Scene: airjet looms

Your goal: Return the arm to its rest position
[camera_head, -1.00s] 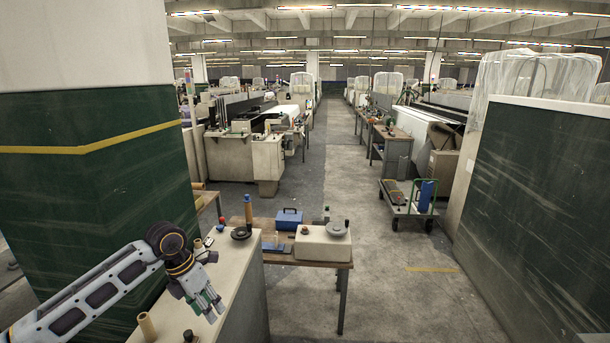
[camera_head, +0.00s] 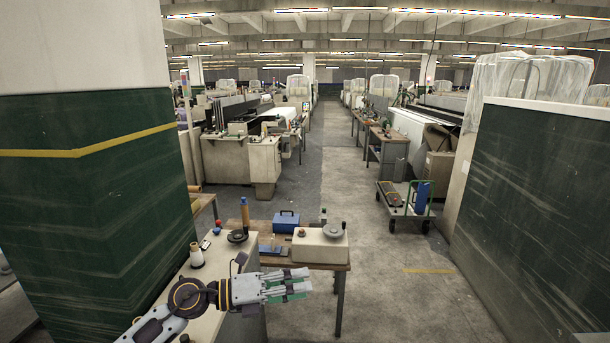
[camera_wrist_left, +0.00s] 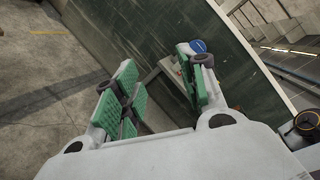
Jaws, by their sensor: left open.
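My left gripper (camera_head: 300,286) reaches in from the lower left in the head view and points right, over the front edge of the pale machine top. It is open, and nothing shows between its fingers. In the left wrist view its green-padded fingers (camera_wrist_left: 160,85) stand apart, with floor and a dark green panel beyond them. A white cone-shaped bobbin (camera_head: 196,255) stands upright on the pale machine top (camera_head: 200,275), behind my arm and apart from it. My right gripper is not in view.
A wooden table (camera_head: 263,232) holds a blue toolbox (camera_head: 286,221) and a pale box with a grey disc (camera_head: 320,244) just beyond my gripper. A green panelled column (camera_head: 85,200) stands left. A cart (camera_head: 406,205) stands right. The central aisle floor (camera_head: 400,270) is clear.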

